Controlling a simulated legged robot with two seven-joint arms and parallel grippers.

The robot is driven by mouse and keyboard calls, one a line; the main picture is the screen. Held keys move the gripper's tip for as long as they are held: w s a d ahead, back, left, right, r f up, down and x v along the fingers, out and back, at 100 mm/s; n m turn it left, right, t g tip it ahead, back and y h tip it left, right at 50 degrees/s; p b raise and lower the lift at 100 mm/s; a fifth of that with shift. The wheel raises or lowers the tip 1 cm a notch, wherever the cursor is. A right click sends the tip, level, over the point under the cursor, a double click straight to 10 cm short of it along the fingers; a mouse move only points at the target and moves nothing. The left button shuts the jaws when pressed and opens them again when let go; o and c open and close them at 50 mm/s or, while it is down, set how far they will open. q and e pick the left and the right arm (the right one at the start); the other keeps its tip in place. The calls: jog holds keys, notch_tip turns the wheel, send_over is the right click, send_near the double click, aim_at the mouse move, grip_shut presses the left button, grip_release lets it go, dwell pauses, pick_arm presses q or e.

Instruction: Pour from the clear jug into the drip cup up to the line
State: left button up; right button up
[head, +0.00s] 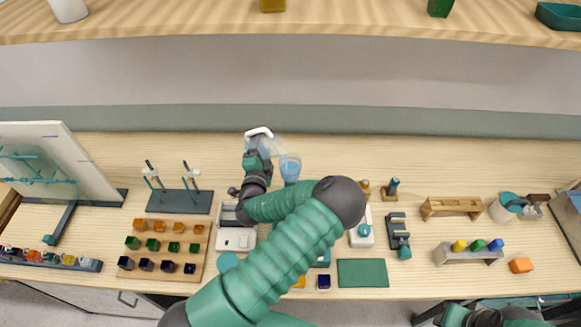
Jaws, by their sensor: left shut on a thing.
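The clear jug (274,145) is at the back middle of the bench in the head view, with a white part at its top and some blue in it. My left gripper (256,153) is shut on the jug from the near side and covers part of it. The jug looks tilted to the right. The drip cup (290,169) is a clear cup just right of the jug, with pale blue in it. Its fill line is too small to see, and I cannot tell whether liquid is flowing. My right gripper (440,316) is only partly in view at the bottom right edge, and its jaws are unclear.
My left arm hides much of the bench middle. A white device (235,240) is beside it. A rod stand (180,203) and a wooden block tray (160,262) are to the left. A green mat (362,273) and a wooden rack (452,207) are to the right. Bench behind the cup is clear.

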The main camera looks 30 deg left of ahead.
pick_arm(q)
jog(key=shift+r+m, duration=0.2)
jog(key=shift+m, duration=0.1)
dwell(1.1)
